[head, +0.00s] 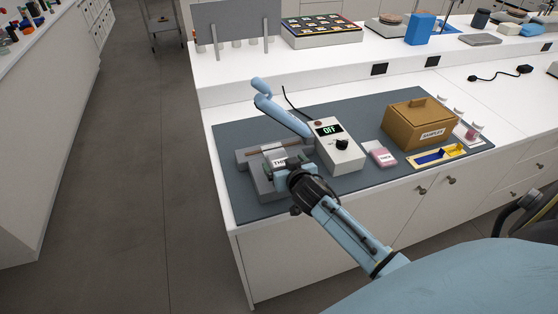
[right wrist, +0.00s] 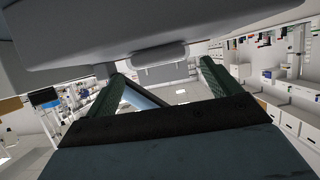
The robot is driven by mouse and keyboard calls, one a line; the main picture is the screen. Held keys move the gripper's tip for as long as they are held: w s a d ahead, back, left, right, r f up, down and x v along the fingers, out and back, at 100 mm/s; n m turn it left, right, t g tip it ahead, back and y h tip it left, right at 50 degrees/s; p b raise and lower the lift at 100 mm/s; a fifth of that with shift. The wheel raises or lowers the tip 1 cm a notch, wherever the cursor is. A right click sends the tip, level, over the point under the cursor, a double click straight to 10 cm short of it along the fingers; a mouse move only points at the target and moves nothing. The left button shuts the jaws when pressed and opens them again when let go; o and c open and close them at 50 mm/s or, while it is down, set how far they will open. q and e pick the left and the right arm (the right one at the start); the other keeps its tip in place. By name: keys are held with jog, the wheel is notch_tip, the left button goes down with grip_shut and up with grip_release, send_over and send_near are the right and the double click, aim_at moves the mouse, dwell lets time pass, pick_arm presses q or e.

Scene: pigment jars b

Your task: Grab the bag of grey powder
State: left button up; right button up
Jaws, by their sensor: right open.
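A small bag with a white label (head: 277,161), apparently grey, lies on the front platform of the grey heat sealer (head: 248,157). The label is partly hidden and the powder is hard to make out. The sealer's blue lever (head: 283,115) is raised. My right gripper (head: 282,167) is open at the bag, with its fingers around or just over the near part; I cannot tell if they touch it. In the right wrist view, the open fingers (right wrist: 162,74) have nothing clearly between them. A large grey surface fills the top there. My left gripper is not in view.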

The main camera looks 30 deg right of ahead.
aim_at(279, 158)
jog(key=shift+x, duration=1.8)
jog(key=shift+a, duration=0.1)
jog(key=c, duration=1.2)
jog(key=shift+o, duration=0.2)
